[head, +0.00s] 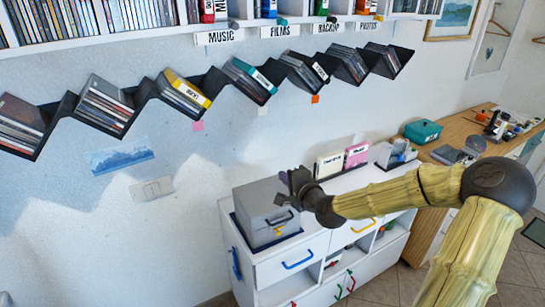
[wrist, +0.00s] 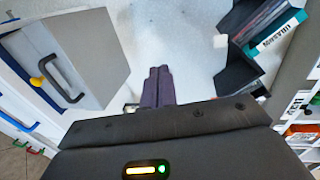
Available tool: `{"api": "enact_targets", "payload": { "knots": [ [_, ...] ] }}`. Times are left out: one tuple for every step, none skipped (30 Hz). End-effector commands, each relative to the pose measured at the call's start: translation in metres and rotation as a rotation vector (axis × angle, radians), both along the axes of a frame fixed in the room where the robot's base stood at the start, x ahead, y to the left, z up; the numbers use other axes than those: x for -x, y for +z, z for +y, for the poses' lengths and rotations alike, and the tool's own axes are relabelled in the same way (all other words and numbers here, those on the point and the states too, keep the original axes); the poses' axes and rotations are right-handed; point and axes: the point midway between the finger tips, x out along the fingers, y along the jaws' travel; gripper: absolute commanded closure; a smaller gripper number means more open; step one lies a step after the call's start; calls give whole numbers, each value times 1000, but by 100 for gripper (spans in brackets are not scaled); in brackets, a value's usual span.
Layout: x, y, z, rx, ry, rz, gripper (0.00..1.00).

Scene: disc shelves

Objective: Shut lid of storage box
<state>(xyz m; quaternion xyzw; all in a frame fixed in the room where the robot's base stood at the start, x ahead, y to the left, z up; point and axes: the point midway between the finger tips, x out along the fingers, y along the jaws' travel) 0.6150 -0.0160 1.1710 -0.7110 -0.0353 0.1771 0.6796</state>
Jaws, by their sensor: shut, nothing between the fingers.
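The grey storage box (head: 258,200) stands on the left end of the white cabinet top, with a dark handle (head: 281,218) on its front. In the wrist view the box (wrist: 92,50) fills the left side, with its dark handle (wrist: 62,80) nearer the edge. I see no clear gap at its lid, but I cannot tell for sure whether it is fully shut. My gripper (head: 285,178) is by the box's upper right side in the head view, partly covering it. Its dark fingers (wrist: 158,86) are together and empty, apart from the box in the wrist view.
The white cabinet (head: 290,262) has drawers with coloured handles. A zigzag disc shelf (head: 215,82) hangs on the wall above. Two small boxes, cream (head: 328,166) and pink (head: 357,154), stand right of my gripper. A wooden desk (head: 455,133) is farther right.

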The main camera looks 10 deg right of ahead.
Motion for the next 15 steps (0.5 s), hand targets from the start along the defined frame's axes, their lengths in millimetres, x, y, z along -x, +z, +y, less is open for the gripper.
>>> {"api": "enact_targets", "payload": {
  "knots": [
    [3, -6, 8, 32, 22, 18, 100],
    [5, -11, 12, 59, 39, 33, 100],
    [9, -20, 20, 104, 67, 58, 100],
    [14, -28, 26, 146, 93, 82, 100],
    [19, -37, 32, 191, 120, 108, 100],
    [27, -49, 40, 259, 161, 145, 100],
    [34, -58, 45, 313, 192, 174, 100],
    [42, -66, 49, 369, 224, 203, 100],
    [52, -77, 53, 444, 268, 242, 100],
    [60, -84, 55, 498, 300, 268, 100],
    [69, -90, 56, 551, 329, 295, 100],
    [80, -97, 57, 618, 368, 329, 100],
    [88, -101, 56, 667, 395, 353, 100],
    [96, -105, 56, 715, 423, 377, 100],
    [108, -108, 55, 776, 461, 406, 100]
  ]
}}
